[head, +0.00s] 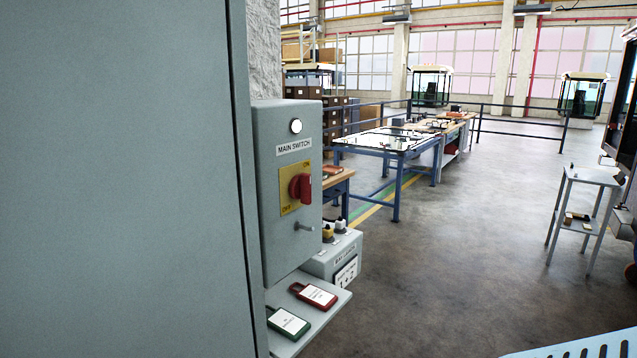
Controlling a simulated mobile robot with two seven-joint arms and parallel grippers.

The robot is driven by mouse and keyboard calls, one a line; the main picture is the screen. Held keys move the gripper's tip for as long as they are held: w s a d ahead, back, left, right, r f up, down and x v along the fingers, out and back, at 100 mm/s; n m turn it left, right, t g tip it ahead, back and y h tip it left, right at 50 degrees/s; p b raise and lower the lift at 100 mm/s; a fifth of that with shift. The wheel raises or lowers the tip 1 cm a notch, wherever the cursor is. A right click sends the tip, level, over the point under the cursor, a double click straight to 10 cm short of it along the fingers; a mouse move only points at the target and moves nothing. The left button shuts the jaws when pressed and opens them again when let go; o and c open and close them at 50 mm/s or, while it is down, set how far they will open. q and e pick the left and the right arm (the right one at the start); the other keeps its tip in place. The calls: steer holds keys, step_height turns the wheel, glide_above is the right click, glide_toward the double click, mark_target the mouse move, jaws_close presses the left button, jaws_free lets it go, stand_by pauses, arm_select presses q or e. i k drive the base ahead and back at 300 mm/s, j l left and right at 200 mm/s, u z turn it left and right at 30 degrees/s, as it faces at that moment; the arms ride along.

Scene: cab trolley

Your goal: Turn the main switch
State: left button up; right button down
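The main switch is a red rotary knob (300,187) on a yellow plate (289,205) marked ON at the upper right and OFF at the lower left. It sits on the front of a grey switch box (272,235) on the left of the head view. A label (293,146) reading MAIN SWITCH is above the knob, and a round white lamp (296,126) is above the label. A small metal peg (304,226) sticks out below the plate. The knob's grip looks roughly upright; its exact setting is hard to tell. Neither of my grippers is in view.
A large grey cabinet (120,180) fills the left side. Below the box, a shelf (335,305) holds a red-edged tag (314,296) and a green-edged tag (289,323); a grey control box (325,262) stands behind. A small trolley (592,175) is at right. The middle floor is clear.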

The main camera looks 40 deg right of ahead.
mark_target(300, 186)
steer(key=l+u, duration=0.15)
steer(key=l, duration=0.45)
steer(key=l+u, duration=0.2)
steer(key=l, duration=0.45)
steer(key=l+u, duration=0.15)
steer(key=l, duration=0.5)
steer(key=l+u, duration=0.2)
steer(key=l, duration=0.4)
steer(key=k+l+u, duration=0.15)
steer(key=l, duration=0.45)
steer(key=l+u, duration=0.15)
steer(key=l, duration=0.45)
steer(key=k+l, duration=0.1)
steer(key=l, duration=0.35)
steer(key=k+l+u, duration=0.1)
steer(key=l, duration=0.35)
steer(key=k+l, duration=0.15)
steer(key=l, duration=0.3)
steer(key=u, duration=0.05)
